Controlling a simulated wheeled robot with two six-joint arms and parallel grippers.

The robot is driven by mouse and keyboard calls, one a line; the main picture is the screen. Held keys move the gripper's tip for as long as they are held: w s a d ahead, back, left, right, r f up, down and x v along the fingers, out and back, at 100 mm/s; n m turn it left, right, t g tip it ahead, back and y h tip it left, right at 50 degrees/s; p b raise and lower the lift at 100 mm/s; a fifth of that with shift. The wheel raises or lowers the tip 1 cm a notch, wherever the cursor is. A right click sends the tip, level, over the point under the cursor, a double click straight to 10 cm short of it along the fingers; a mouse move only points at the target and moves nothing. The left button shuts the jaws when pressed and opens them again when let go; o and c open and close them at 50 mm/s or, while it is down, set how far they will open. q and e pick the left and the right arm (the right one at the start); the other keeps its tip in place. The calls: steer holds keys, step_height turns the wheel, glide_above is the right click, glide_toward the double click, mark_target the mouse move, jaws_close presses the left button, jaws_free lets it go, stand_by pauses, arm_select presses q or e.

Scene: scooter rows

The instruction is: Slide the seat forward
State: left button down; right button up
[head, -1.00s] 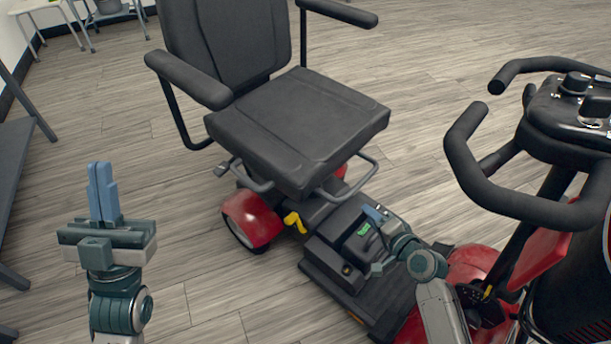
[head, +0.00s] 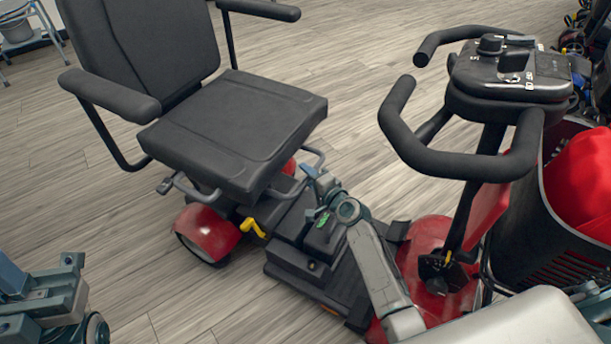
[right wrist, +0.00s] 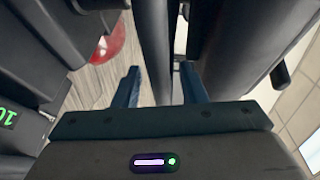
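The scooter's dark grey seat (head: 235,130) has a backrest and two armrests, and sits above the red-and-black base. A grey loop bar (head: 318,155) sticks out under its front edge. My right gripper (head: 309,172) is just below this bar, at the seat's front right. In the right wrist view, my right gripper (right wrist: 160,88) is open, with its blue fingers apart. A dark bar (right wrist: 154,50) runs between them in the picture; I cannot tell whether they touch it. My left gripper (head: 12,278) is cut off at the lower left, away from the scooter.
The tiller with its handlebars (head: 460,150) stands to the right of the seat. A black basket (head: 560,220) with something red inside is at the far right. A yellow lever (head: 253,228) is below the seat. The wooden floor (head: 70,190) is clear at left.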

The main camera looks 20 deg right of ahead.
steer(key=shift+w+a+f, duration=0.1)
steer(key=shift+w+a, duration=0.15)
steer(key=shift+w, duration=0.45)
jaws_close()
steer(key=s+d, duration=0.6)
steer(key=shift+s, duration=0.25)
steer(key=shift+d+f, duration=0.1)
